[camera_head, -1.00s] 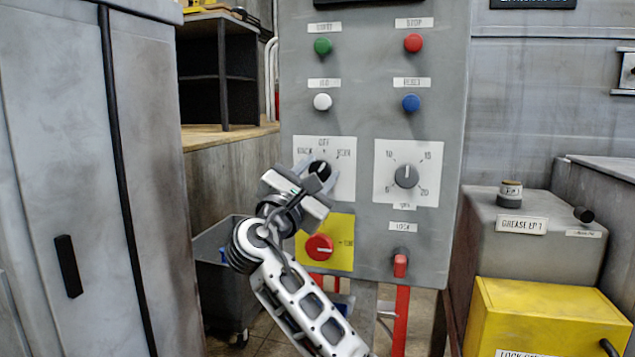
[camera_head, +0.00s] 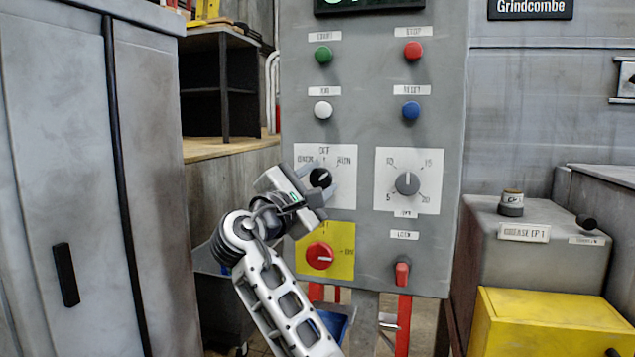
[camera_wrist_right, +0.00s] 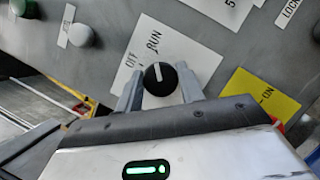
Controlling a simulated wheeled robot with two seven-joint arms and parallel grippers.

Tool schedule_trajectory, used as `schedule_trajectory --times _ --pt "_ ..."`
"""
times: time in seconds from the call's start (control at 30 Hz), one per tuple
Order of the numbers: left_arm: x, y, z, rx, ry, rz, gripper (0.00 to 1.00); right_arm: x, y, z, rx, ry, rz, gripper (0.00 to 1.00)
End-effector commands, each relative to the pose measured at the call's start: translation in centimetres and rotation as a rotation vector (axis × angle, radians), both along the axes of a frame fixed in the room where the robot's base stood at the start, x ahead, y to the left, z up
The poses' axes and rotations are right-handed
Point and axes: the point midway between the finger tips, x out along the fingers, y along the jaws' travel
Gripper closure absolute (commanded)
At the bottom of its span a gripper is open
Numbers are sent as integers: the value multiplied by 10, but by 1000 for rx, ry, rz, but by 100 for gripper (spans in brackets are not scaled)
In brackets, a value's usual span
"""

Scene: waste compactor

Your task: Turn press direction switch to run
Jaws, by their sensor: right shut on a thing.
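The press direction switch is a black round knob (camera_head: 320,178) with a white pointer line, on a white plate (camera_head: 345,195) labelled BACK, OFF and RUN. In the head view the pointer slants up and right, toward RUN. The knob also shows in the right wrist view (camera_wrist_right: 160,79), where its line points at the RUN label. My right gripper (camera_head: 313,187) is shut on the knob, with one finger on each side; its fingers also show in the right wrist view (camera_wrist_right: 161,88). The gripper covers the plate's lower left. My left gripper is not in view.
The grey panel also holds a numbered dial (camera_head: 407,183), a red knob on a yellow plate (camera_head: 320,255), a red lock switch (camera_head: 402,274) and several push buttons above. A grey cabinet (camera_head: 90,180) stands left, and a yellow box (camera_head: 545,320) stands lower right.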

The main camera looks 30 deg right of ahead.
Motion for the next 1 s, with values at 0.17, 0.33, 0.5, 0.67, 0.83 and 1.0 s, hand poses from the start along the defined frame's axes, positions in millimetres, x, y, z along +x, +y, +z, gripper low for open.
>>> schedule_trajectory --times 0.17,0.33,0.5,0.67,0.83,1.0 --pt "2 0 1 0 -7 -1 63 0 0 -1 3 2 1 51" --pt "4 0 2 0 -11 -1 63 0 0 -1 2 1 1 41" --pt "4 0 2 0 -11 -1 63 0 1 -1 0 0 1 41" --pt "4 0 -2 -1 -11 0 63 -5 14 -6 0 2 3 41" --pt "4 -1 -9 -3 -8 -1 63 -18 47 -16 2 2 7 41" --pt "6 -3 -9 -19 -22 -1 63 -34 85 -27 3 3 6 41"
